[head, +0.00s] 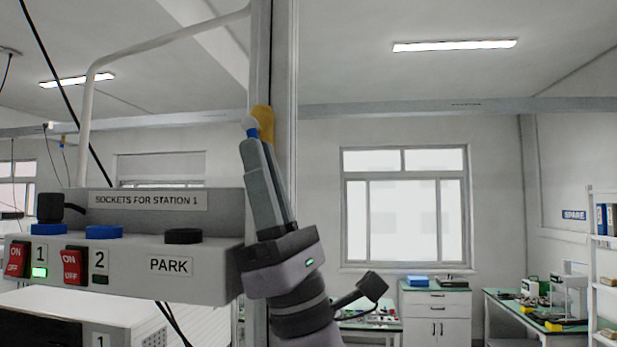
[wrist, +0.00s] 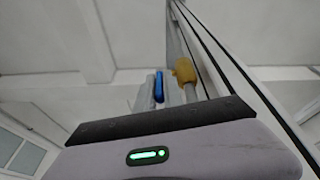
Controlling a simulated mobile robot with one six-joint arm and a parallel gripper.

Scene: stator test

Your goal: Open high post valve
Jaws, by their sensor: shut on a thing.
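The high valve is on the tall post (head: 283,60), near the middle of the head view. Its yellow body (head: 265,118) is against the post, and a small blue handle (head: 251,122) shows at its left. My gripper (head: 254,143) reaches up from below, with its grey fingertips at the blue handle and shut on it. In the wrist view, the blue handle (wrist: 158,86) stands upright beside a grey finger, left of the yellow valve body (wrist: 185,71). The fingers hide part of the handle and its joint to the valve.
A grey socket box (head: 150,240) labelled for station 1 stands left of my gripper, close to it. A bent pale pipe (head: 88,110) rises behind the box. A white cabinet (head: 435,308) and a green-topped bench (head: 530,300) are far off at the right.

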